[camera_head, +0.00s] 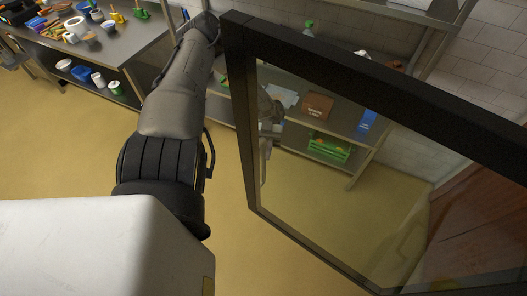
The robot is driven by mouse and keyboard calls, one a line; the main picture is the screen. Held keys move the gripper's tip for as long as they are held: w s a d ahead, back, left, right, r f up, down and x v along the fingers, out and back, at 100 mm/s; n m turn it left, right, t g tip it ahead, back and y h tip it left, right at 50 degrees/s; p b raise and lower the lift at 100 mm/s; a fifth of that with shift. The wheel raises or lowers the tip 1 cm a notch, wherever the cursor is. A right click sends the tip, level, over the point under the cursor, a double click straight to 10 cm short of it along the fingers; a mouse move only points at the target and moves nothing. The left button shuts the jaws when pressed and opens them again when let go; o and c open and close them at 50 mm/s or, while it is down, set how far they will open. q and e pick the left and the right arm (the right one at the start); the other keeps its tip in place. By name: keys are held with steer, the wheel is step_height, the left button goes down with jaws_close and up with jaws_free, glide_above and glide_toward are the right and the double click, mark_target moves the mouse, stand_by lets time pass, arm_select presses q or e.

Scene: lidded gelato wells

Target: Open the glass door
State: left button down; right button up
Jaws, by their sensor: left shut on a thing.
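The glass door (236,120) has a thick black frame and a clear pane. It fills the right half of the head view and stands at an angle to the back wall. My left arm reaches up from the bottom left along the door's left edge. My left gripper (213,28) is at the top left of the door, shut on its edge side; the fingertips and the exact place of the hold are hard to see. Grey parts show dimly through or in the glass, and I cannot tell what they are. My right gripper is not in view.
A steel table (118,45) with jars, tubs and tools stands at the top left. Behind the glass is a shelf unit with a brown box (318,105) and a green crate (329,147). A brown wooden surface (485,225) is at the right. The yellow floor (60,150) is clear.

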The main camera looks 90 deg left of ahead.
arm_select(q)
steer(key=shift+w+r, duration=0.15)
steer(key=shift+w, duration=0.05)
steer(key=c, duration=1.3)
jaws_free()
steer(key=shift+o, duration=1.1)
steer(key=shift+a, duration=0.1)
steer(key=b+v, duration=0.4)
steer(key=v, duration=0.8)
steer(key=shift+b, duration=0.35)
